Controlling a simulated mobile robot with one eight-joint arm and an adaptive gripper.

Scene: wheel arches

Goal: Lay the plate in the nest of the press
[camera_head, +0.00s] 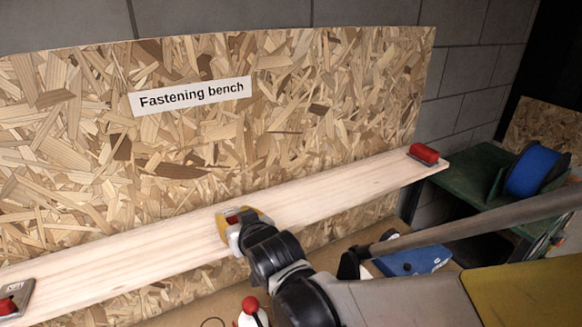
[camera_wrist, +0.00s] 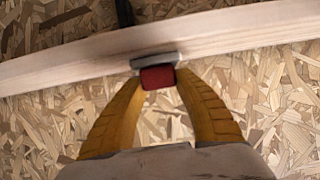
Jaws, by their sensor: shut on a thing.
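My gripper (camera_head: 238,220) is over the middle of a pale wooden plank in the head view. Its yellow fingers (camera_wrist: 158,78) are shut on a red block with a flat grey plate (camera_wrist: 158,60) at its far side in the wrist view. The grey plate is at the plank's edge; I cannot tell whether it touches. In the head view a little red (camera_head: 232,219) of the held piece shows between the fingers. I cannot make out a press or its nest for certain in either view.
The plank (camera_head: 130,255) runs along a chipboard wall (camera_head: 200,130) signed "Fastening bench". A red block (camera_head: 424,153) sits at its right end; a grey plate with red (camera_head: 12,298) at its left. A red-and-white object (camera_head: 250,312), a blue thing (camera_head: 412,261) and a blue spool (camera_head: 536,170) stand nearby.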

